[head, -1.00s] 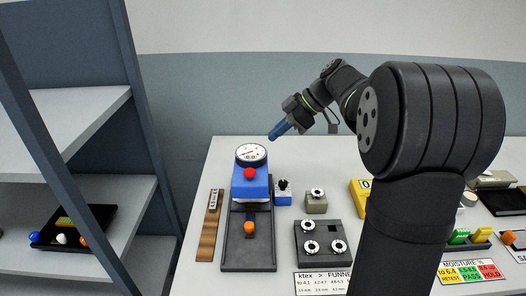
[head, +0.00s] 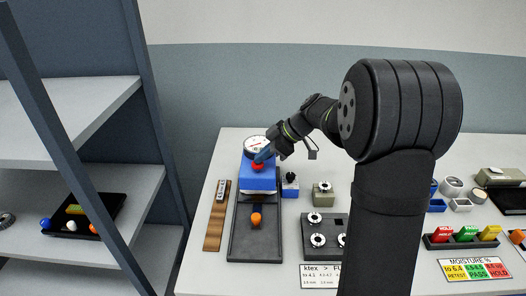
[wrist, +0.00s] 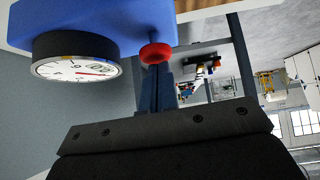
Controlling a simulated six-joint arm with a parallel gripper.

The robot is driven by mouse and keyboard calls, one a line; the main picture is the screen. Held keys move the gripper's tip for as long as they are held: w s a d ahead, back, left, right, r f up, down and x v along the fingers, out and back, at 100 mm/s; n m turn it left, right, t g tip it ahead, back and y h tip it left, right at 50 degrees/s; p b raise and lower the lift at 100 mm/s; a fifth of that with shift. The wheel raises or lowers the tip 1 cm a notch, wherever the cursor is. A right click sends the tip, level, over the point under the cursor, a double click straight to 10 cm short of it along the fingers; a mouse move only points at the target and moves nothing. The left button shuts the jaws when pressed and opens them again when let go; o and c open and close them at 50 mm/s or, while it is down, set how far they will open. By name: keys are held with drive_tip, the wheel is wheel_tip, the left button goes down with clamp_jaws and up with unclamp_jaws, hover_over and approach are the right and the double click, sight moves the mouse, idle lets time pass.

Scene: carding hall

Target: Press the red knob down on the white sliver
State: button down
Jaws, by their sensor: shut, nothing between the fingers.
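The red knob (head: 258,167) sits on the blue head of a gauge device (head: 257,179), below its round white dial (head: 252,145). My gripper (head: 261,157) has its blue fingers shut together, tips at the knob from above. In the wrist view the fingertips (wrist: 156,68) meet the edge of the red knob (wrist: 155,53); I cannot tell whether they press on it. The blue body (wrist: 95,22) is beside the knob there. A thin pale edge shows under the front of the blue head; I cannot tell whether it is the white sliver.
The device stands on a black tray (head: 238,240) with an orange knob (head: 256,219) in front. A wooden strip (head: 213,236) lies at left. A small blue block (head: 290,189) and a grey block (head: 323,197) stand close at right. A shelf rises at left.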

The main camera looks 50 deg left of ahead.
drive_tip(key=shift+d+f, duration=0.1)
drive_tip(key=shift+f, duration=0.95)
drive_tip(key=r, duration=0.5)
drive_tip(key=shift+w+d+r, duration=0.2)
drive_tip(key=shift+d+r, duration=0.05)
drive_tip(key=shift+r, duration=0.05)
drive_tip(key=v, duration=0.8)
drive_tip(key=shift+w+d+r, duration=0.15)
drive_tip(key=shift+d+r, duration=0.1)
drive_tip(key=shift+r, duration=0.05)
